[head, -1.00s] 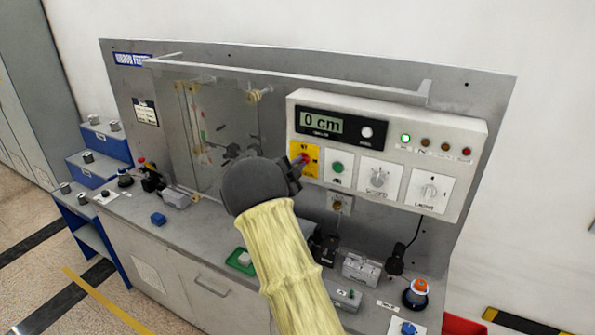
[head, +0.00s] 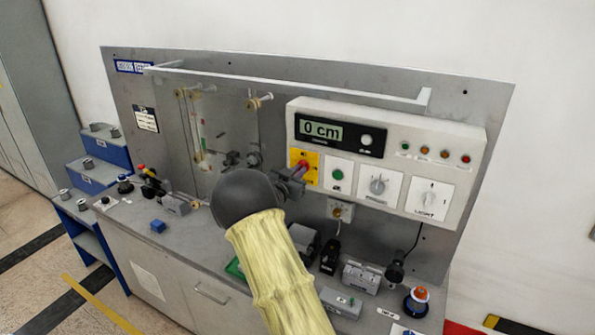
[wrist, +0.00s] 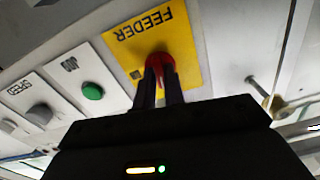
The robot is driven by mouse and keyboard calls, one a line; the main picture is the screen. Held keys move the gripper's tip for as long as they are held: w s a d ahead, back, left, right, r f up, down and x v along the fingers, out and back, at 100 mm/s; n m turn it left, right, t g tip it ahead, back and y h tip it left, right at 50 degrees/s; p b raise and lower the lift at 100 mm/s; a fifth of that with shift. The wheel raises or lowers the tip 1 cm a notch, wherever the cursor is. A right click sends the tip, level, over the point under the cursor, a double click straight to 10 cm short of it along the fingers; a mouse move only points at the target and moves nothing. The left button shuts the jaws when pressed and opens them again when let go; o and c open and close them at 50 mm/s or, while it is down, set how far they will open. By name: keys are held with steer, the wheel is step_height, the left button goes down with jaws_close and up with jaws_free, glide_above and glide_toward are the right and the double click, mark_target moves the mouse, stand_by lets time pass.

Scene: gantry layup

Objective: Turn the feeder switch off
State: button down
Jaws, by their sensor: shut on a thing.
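The feeder switch is a red knob (head: 302,164) on a yellow plate (head: 297,155) at the left end of the white control box. In the wrist view the plate (wrist: 180,40) reads FEEDER upside down. My gripper (head: 297,172) reaches the knob from the lower left in the head view. In the wrist view my gripper (wrist: 160,92) is shut on the red knob (wrist: 158,64), one dark finger on each side. The fingers hide part of the knob and the plate's lower markings, so I cannot read its setting.
The control box has a display (head: 322,130) reading 0 cm, a green jog button (head: 338,174), a speed dial (head: 378,186) and a light switch (head: 430,198). The green lamp (head: 405,146) looks dim. A rail (head: 290,80) juts out above. Several small devices stand on the bench below.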

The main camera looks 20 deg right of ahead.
steer(key=shift+n, duration=0.9)
steer(key=c, duration=1.5)
jaws_free()
steer(key=shift+a, duration=0.1)
steer(key=b+v, duration=0.5)
steer(key=v, duration=1.2)
steer(key=shift+s+a+b, duration=0.15)
steer(key=shift+s+b, duration=0.05)
steer(key=shift+b, duration=0.2)
steer(key=shift+f, duration=0.1)
